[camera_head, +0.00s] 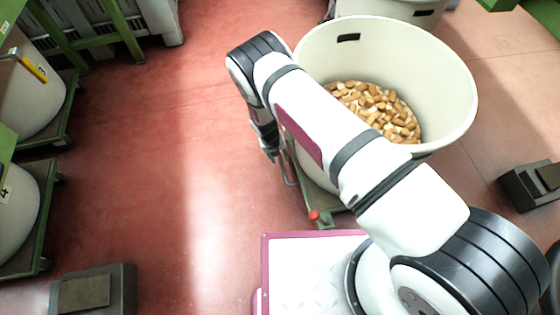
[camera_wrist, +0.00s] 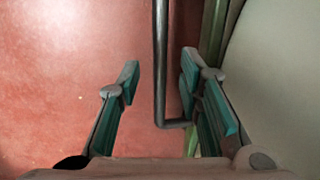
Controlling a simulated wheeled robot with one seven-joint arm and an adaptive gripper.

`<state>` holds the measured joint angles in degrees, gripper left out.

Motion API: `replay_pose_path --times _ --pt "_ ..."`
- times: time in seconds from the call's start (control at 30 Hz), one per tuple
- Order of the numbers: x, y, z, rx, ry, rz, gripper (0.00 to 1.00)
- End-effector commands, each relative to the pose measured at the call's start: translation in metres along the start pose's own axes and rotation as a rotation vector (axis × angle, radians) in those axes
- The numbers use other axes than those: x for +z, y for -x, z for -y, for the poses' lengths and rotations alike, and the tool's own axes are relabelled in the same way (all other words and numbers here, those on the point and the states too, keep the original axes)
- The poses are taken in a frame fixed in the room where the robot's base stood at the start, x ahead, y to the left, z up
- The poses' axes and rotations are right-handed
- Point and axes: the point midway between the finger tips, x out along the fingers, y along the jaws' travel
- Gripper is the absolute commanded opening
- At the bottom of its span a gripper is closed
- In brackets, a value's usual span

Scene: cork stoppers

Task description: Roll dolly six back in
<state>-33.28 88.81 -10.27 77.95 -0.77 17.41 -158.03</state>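A large white tub (camera_head: 330,60) holding cork stoppers (camera_head: 375,108) stands on a green dolly (camera_head: 303,190) right of centre. No number shows on it, so I cannot tell whether it is dolly six. A grey bar handle (camera_head: 291,174) sticks out from the dolly's left side. My gripper (camera_head: 270,152) is low beside this handle, partly hidden by my arm. In the wrist view my gripper (camera_wrist: 160,78) is open, with the handle bar (camera_wrist: 160,60) running between its fingers, nearer the right one. The tub's pale side (camera_wrist: 280,70) fills the right there.
More tubs on green dollies stand at the left, one marked 4 (camera_head: 6,193). A grey crate (camera_head: 158,15) and green frame are at the back left. Dark blocks sit at the lower left (camera_head: 95,291) and right (camera_head: 532,185). The red floor (camera_head: 170,150) between is clear.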

Motion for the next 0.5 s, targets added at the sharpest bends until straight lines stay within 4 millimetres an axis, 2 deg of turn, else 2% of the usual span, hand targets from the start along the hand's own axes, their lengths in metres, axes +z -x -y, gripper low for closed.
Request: replay_pose_path --times 0.03,0.2,0.5 --pt "0.000 -0.009 0.000 0.000 0.000 0.001 0.33" --pt "0.000 -0.022 0.000 0.001 0.000 0.001 0.33" --pt "0.001 -0.025 0.000 0.001 0.000 0.001 0.33"
